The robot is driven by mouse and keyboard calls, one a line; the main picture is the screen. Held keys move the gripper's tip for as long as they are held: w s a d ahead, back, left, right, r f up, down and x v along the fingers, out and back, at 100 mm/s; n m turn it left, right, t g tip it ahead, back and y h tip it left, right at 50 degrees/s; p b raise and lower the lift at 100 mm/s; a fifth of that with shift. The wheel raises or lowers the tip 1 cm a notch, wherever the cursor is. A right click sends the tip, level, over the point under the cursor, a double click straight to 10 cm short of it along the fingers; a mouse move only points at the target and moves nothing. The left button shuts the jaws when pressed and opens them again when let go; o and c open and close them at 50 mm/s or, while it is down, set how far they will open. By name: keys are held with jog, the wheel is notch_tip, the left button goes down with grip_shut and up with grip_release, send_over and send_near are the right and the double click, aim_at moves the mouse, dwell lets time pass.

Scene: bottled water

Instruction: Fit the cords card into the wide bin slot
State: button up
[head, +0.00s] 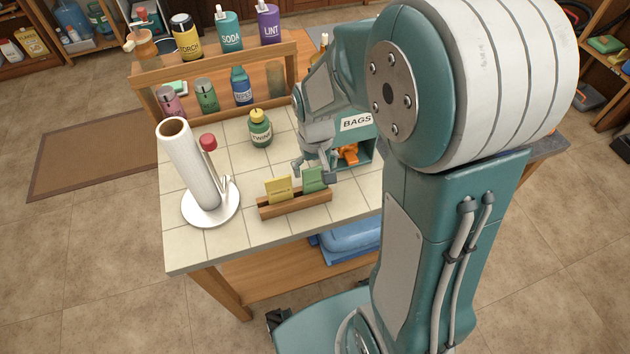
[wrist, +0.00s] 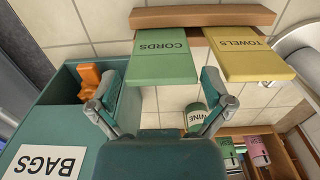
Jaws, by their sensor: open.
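The green CORDS card (head: 314,180) stands in the right part of a low wooden holder (head: 296,203) on the tiled tabletop. The wrist view shows the card's lettered face (wrist: 163,57) and the holder (wrist: 200,17) behind it. My gripper (head: 315,170) is open just behind the card in the head view. In the wrist view its two fingers (wrist: 161,88) lie on either side of the card's near edge, with gaps showing. A teal bin (head: 368,152) marked BAGS stands right of my gripper. I cannot make out a wide slot on it.
A yellow TOWELS card (head: 278,188) stands beside the green one. A paper towel roll (head: 190,165) is at the left, a green TWINE bottle (head: 260,128) behind the holder. Orange items (wrist: 94,84) lie in the bin. A bottle shelf (head: 215,60) lines the back. Front tiles are clear.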

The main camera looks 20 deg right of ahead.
aim_at(315, 183)
notch_tip(315, 183, down, 2)
jog(key=shift+f, duration=0.2)
jog(key=shift+a, duration=0.1)
jog(key=c, duration=0.6)
